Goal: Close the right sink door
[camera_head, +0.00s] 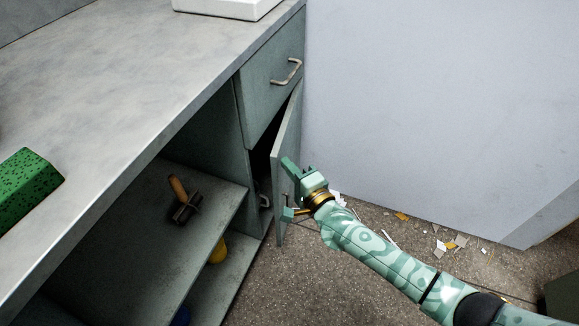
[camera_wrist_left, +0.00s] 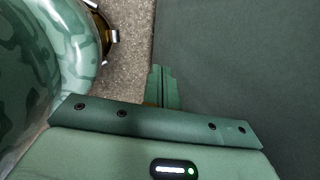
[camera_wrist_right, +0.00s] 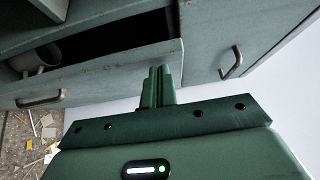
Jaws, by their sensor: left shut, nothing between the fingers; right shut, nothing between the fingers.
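The right sink door (camera_head: 287,150) is a grey-green panel below a drawer, standing ajar with a dark gap behind it. In the right wrist view the door (camera_wrist_right: 100,77) carries a metal handle (camera_wrist_right: 40,101), and the opening shows beside it. My right gripper (camera_head: 290,189) is at the outer side of the door, shut and empty; its fingers (camera_wrist_right: 160,80) overlap the door's upper end in the right wrist view. Whether they touch it I cannot tell. My left gripper (camera_wrist_left: 161,78) is shut and empty, over floor and a dark flat surface; it is outside the head view.
The drawer (camera_head: 272,75) above is shut, its handle (camera_head: 289,72) sticking out. A pale mug (camera_wrist_right: 36,60) sits inside the opening. An open shelf (camera_head: 150,215) holds a wooden-handled tool (camera_head: 186,205). A wall (camera_head: 420,110) stands to the right; scraps litter the floor.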

